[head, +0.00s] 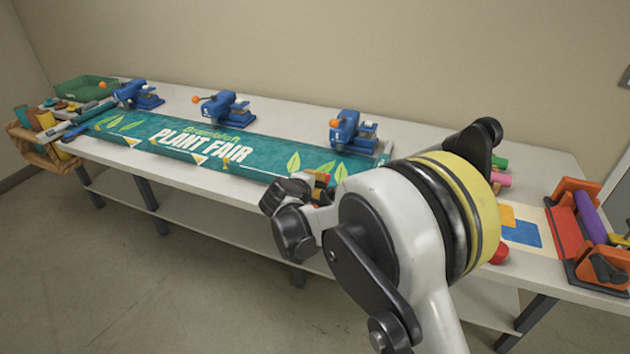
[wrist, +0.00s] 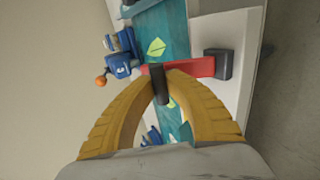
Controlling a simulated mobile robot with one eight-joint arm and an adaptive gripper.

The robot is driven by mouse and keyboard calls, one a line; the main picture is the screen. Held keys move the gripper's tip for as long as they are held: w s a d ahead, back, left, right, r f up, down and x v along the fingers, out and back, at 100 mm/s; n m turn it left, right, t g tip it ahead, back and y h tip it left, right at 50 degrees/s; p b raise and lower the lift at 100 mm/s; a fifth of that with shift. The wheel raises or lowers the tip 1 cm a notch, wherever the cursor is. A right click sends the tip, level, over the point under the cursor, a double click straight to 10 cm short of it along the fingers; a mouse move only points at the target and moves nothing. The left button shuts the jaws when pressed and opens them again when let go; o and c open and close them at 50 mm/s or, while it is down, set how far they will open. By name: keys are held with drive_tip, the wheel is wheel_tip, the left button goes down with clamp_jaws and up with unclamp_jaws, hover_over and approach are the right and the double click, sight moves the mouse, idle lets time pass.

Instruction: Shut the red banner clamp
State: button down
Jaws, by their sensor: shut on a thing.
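The red banner clamp (wrist: 191,68) shows in the wrist view as a red bar with a dark grey block (wrist: 222,64) at its right end, by the table edge. A short dark handle (wrist: 159,82) stands at the bar's left part. My gripper (wrist: 166,80) has its yellow fingertips closed on this handle. The bar appears to cross over the teal banner (wrist: 173,32); whether it touches is unclear. In the head view only a bit of red (head: 322,177) shows, mostly hidden by my arm. The "Plant Fair" banner (head: 250,152) lies flat along the table.
Blue clamps with orange knobs stand along the banner's back edge, one (head: 350,130) nearest the red clamp; it also shows left in the wrist view (wrist: 121,64). An orange roller device (head: 575,240) stands right.

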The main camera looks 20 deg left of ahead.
drive_tip(key=w+g+p, duration=0.2)
drive_tip(key=shift+w+d+g, duration=0.1)
drive_tip(key=shift+w+g, duration=0.05)
drive_tip(key=shift+g, duration=0.25)
drive_tip(key=w+g+p, duration=0.1)
drive_tip(key=f+g, duration=0.1)
drive_tip(key=shift+w+g+p, duration=0.3)
drive_tip(key=shift+w+p, duration=0.05)
drive_tip(key=g, duration=0.1)
drive_tip(key=w+f+g+p, duration=0.1)
drive_tip(key=shift+w+d+f+g+y, duration=0.1)
drive_tip(key=shift+w+f+g+y, duration=0.1)
drive_tip(key=shift+f+g+y, duration=0.15)
drive_tip(key=shift+w+f, duration=0.25)
drive_tip(key=shift+f, duration=0.2)
drive_tip(key=c, duration=1.4)
unclamp_jaws()
drive_tip(key=shift+w, duration=0.1)
